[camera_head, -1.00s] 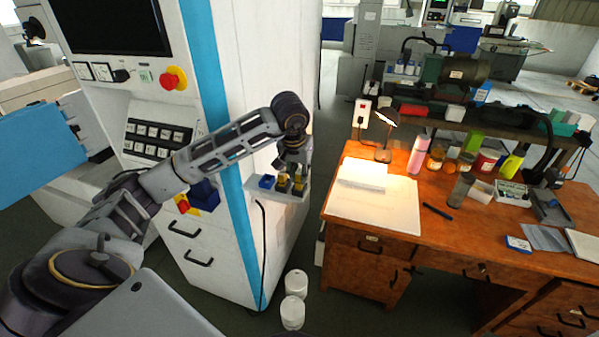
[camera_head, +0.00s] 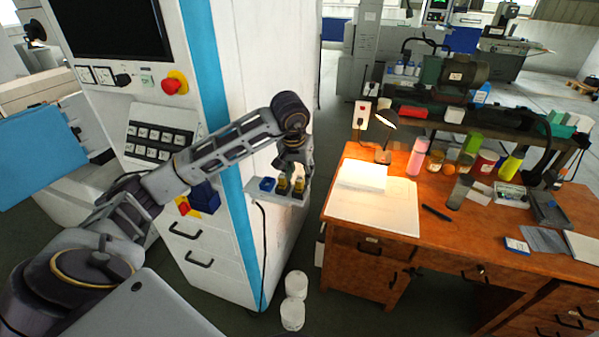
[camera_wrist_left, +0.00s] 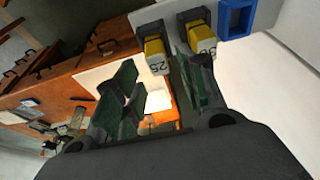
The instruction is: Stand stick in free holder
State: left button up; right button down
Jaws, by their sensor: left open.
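A small shelf (camera_head: 256,191) on the side of the white machine bears a row of holders. Two yellow sticks stand in dark holders: the left stick (camera_head: 283,182) and the right stick (camera_head: 299,184). In the wrist view one stick (camera_wrist_left: 155,48) stands over the number 25, the other (camera_wrist_left: 199,34) over a partly readable number. A blue holder (camera_head: 266,183) is at the row's left end; in the wrist view the blue holder (camera_wrist_left: 236,18) looks empty. My right gripper is out of view.
A wooden desk (camera_head: 400,240) with papers, a lamp (camera_head: 384,118) and bottles stands to the right. A black cable (camera_head: 262,250) hangs below the shelf. White round containers (camera_head: 294,300) stand on the floor beside the machine.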

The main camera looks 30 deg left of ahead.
pick_arm(q)
jog(key=b+v, duration=0.1)
jog(key=v, duration=1.1)
dwell(0.9)
